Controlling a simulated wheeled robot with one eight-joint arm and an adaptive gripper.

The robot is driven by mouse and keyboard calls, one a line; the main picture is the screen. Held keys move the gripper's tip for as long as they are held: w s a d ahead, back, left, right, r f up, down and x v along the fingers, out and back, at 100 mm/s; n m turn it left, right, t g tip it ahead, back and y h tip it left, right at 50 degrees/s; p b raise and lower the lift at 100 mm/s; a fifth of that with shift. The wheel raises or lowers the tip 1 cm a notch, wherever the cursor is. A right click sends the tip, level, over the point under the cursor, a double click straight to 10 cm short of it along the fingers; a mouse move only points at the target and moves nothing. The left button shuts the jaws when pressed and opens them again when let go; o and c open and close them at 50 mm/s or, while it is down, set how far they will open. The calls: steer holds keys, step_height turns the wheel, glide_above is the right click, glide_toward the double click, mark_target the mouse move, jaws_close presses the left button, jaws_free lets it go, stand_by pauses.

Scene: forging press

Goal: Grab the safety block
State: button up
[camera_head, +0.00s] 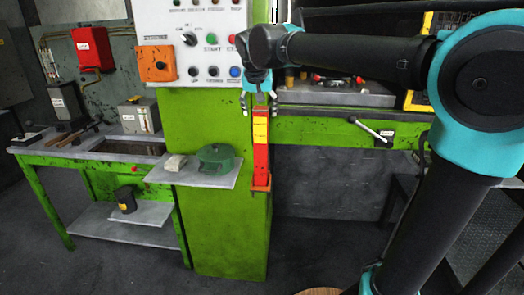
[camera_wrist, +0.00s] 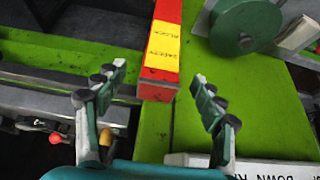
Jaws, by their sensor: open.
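The safety block is a red upright bar with a yellow label (camera_head: 260,133), against the front of the green press column. Its foot is at a small orange bracket (camera_head: 261,186). In the wrist view the red block (camera_wrist: 167,12) comes down from the top, with the yellow "SAFETY BLOCK" label and its near end face visible. My gripper (camera_head: 260,98) is just above the block's upper end. In the wrist view its two fingers (camera_wrist: 158,78) are open, one on each side of the block's near end, with visible gaps. Nothing is held.
A control panel (camera_head: 195,40) with buttons is above left of the block. A grey shelf (camera_head: 212,176) with a green round part (camera_head: 216,157) juts out to its left. A lever (camera_head: 371,130) sticks out from the press at right. A green workbench (camera_head: 90,155) stands at far left.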

mark_target(261, 117)
steer(key=x, duration=0.5)
steer(key=shift+s+x, duration=0.15)
steer(key=shift+x, duration=1.2)
steer(key=shift+s+x, duration=0.15)
steer(key=shift+x, duration=1.2)
steer(key=shift+a+f, duration=0.1)
jaws_close()
